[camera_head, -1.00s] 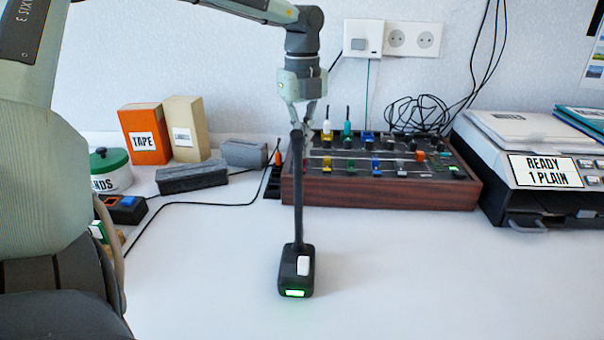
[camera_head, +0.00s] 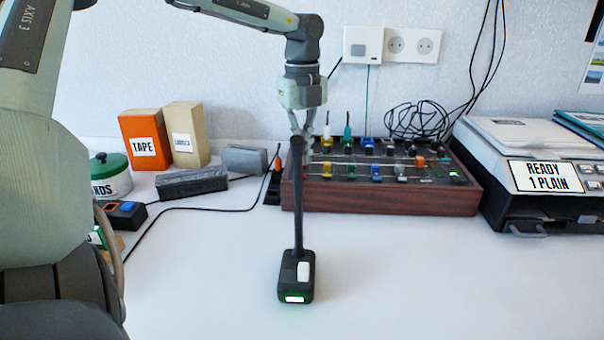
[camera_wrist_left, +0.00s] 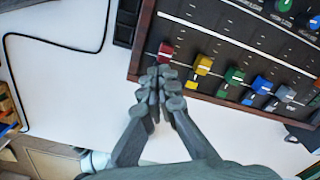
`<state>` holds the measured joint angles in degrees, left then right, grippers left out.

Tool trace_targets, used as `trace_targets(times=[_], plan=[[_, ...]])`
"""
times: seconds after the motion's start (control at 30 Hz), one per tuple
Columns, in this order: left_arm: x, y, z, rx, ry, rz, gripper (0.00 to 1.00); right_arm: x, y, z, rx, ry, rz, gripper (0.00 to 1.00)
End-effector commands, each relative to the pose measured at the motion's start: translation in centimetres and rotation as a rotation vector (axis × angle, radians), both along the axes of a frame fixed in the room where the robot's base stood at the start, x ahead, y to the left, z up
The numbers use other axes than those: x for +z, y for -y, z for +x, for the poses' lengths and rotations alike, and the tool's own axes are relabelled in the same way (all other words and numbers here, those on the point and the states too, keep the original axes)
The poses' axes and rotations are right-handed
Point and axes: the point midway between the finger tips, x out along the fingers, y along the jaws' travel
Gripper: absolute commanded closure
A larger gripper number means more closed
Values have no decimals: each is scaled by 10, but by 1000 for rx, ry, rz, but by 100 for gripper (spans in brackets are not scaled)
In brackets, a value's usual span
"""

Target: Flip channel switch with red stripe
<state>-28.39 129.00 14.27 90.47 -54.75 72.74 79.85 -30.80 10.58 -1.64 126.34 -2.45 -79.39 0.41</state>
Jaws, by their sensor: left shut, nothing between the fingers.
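The mixer console (camera_head: 380,199) has a wooden front and a dark panel with rows of coloured switches. In the left wrist view its near row has a red switch (camera_wrist_left: 166,50) at the left end, then a yellow switch (camera_wrist_left: 203,64), a green switch (camera_wrist_left: 234,75) and a blue switch (camera_wrist_left: 262,85). My left gripper (camera_head: 305,133) is over the console's left end, and its fingers are shut and empty. In the left wrist view the left fingertips (camera_wrist_left: 160,82) are right beside the red switch; contact is unclear. The black stem hides the red switch in the head view. My right gripper is not in view.
A black stemmed desk device (camera_head: 297,272) stands in front of the console. A printer-like machine (camera_head: 540,175) is at the right. An orange tape box (camera_head: 145,141), a beige box (camera_head: 186,134) and grey blocks (camera_head: 192,181) are at the left.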

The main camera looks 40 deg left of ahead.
Motion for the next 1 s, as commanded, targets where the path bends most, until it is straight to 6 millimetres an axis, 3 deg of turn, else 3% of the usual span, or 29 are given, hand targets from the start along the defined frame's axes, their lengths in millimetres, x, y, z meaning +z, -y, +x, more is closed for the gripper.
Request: trace_targets(times=[1.0], plan=[[-7, 0, 0, 0, 0, 0, 100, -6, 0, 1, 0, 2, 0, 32]])
